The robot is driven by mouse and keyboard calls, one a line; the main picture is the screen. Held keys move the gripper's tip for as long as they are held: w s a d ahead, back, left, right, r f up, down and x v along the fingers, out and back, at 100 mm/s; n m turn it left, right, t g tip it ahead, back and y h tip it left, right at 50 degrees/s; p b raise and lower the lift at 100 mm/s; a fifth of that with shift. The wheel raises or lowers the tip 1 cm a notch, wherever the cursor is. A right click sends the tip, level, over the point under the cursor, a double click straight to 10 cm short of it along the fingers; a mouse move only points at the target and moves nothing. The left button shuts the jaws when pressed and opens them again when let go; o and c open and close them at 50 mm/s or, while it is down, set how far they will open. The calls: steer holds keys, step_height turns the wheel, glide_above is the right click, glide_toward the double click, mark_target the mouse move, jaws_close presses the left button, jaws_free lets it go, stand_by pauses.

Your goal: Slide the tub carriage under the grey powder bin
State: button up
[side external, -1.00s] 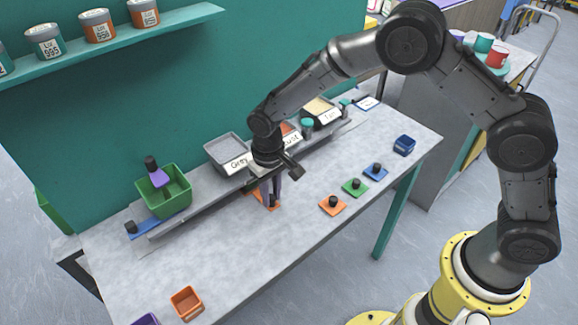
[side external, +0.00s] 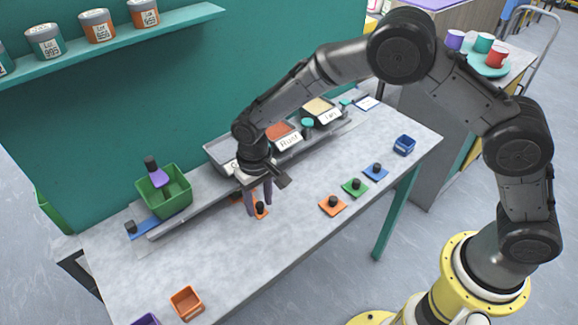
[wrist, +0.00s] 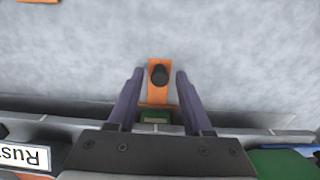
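The knob also shows in the side view (side external: 260,208). My gripper (side external: 258,205) is low over it, one finger on each side of the knob, with gaps visible in the wrist view (wrist: 159,72). The grey powder bin (side external: 215,150) is behind my gripper, which hides most of its label.
The rust bin (side external: 281,132) and tan bin (side external: 319,107) stand further right along the rail.

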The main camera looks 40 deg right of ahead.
steer(key=shift+r, duration=0.1)
steer(key=shift+r, duration=3.65)
